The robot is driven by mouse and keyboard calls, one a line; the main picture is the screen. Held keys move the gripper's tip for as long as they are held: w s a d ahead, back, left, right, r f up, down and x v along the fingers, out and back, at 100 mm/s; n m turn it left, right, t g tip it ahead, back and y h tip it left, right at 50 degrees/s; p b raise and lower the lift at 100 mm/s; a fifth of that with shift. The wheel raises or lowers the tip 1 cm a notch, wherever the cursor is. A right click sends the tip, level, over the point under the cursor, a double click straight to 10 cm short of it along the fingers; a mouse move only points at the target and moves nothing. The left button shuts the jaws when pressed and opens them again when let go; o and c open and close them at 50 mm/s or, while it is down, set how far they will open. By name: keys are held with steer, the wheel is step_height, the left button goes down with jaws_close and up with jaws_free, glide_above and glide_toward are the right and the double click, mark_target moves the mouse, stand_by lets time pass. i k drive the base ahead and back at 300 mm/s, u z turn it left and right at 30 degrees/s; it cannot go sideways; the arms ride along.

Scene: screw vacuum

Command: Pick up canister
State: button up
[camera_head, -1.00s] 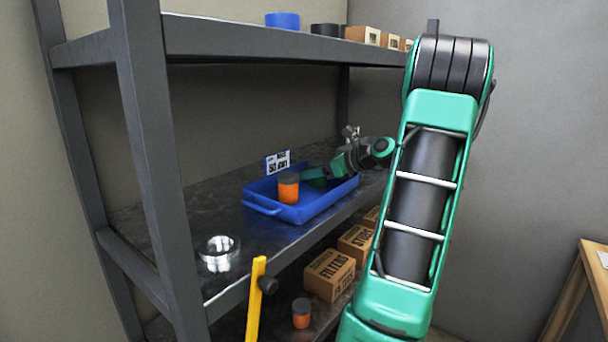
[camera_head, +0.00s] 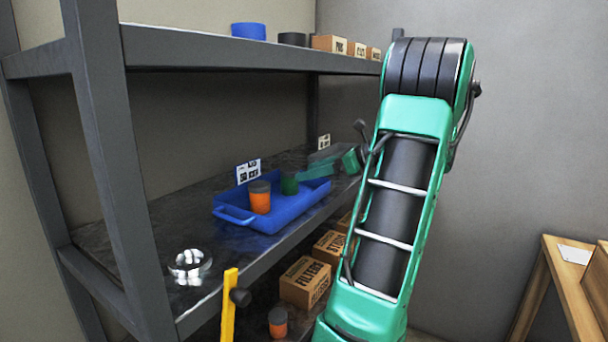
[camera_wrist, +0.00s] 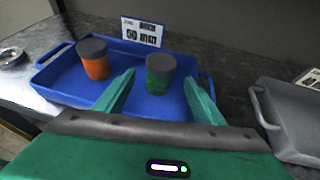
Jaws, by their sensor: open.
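A green canister with a dark grey lid (camera_wrist: 160,73) stands upright in a blue tray (camera_wrist: 62,88) on the middle shelf; in the head view its green side (camera_head: 289,185) is partly hidden. An orange canister with a grey lid (camera_wrist: 95,60) stands left of it in the same tray and shows in the head view (camera_head: 260,198). My gripper (camera_wrist: 160,80) is open and empty. Its two green fingers point into the tray, with the green canister seen between and beyond the tips. In the head view my gripper (camera_head: 312,170) is right of the green canister.
A label card (camera_wrist: 142,32) stands behind the tray. A grey tray (camera_wrist: 285,115) lies to the right. A shiny metal ring (camera_head: 189,265) sits at front left. Boxes (camera_head: 305,282) and another orange canister (camera_head: 278,322) are on the lower shelf. The upper shelf (camera_head: 220,48) hangs above.

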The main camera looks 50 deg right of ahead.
mark_target(260, 191)
steer(key=k, duration=1)
